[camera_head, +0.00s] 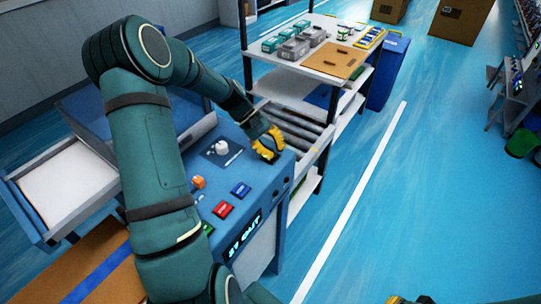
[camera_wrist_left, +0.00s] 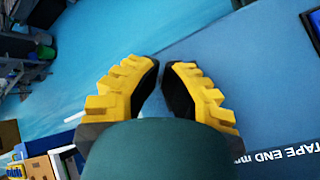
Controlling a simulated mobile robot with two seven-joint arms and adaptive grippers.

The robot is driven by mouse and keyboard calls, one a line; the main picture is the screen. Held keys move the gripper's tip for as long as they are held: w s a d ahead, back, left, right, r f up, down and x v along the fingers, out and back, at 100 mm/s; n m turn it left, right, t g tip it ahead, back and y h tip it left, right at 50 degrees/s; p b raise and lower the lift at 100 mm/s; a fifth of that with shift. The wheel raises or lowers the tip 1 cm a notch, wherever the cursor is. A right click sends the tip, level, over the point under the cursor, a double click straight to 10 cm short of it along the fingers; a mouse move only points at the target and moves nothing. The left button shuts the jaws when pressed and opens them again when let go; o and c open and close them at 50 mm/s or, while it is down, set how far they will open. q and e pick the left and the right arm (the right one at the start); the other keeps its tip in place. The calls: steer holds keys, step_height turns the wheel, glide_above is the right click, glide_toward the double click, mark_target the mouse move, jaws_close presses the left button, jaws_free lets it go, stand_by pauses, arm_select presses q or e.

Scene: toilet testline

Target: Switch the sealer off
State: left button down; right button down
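The sealer (camera_head: 262,190) is a blue machine in the head view. Its top carries a white knob (camera_head: 222,147) on a dark plate, an orange knob (camera_head: 199,182), a blue button (camera_head: 241,189), a red button (camera_head: 223,209) and a green button, partly hidden by my left arm. A lit display (camera_head: 245,234) is on its front. My left gripper (camera_head: 268,145) is over the sealer's far right corner, right of the white knob. In the left wrist view its yellow fingers (camera_wrist_left: 162,72) are a narrow gap apart, with nothing between them. My right gripper (camera_head: 410,300) barely shows at the bottom edge.
A roller conveyor (camera_head: 295,125) adjoins the sealer. Behind it stands a shelf rack (camera_head: 305,65) with boxes, and a blue bin (camera_head: 388,75). A white drawer-like tray (camera_head: 65,185) is at left. Blue floor (camera_head: 410,190) is clear to the right. The wrist view shows a "TAPE END" label (camera_wrist_left: 288,153).

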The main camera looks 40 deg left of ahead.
stand_by(0.4)
arm_select(q)
steer(key=shift+r+p, duration=0.5)
steer(key=shift+r, duration=0.1)
step_height(320, 180, up, 6)
steer(key=p, duration=0.4)
steer(key=shift+p, duration=0.35)
stand_by(0.4)
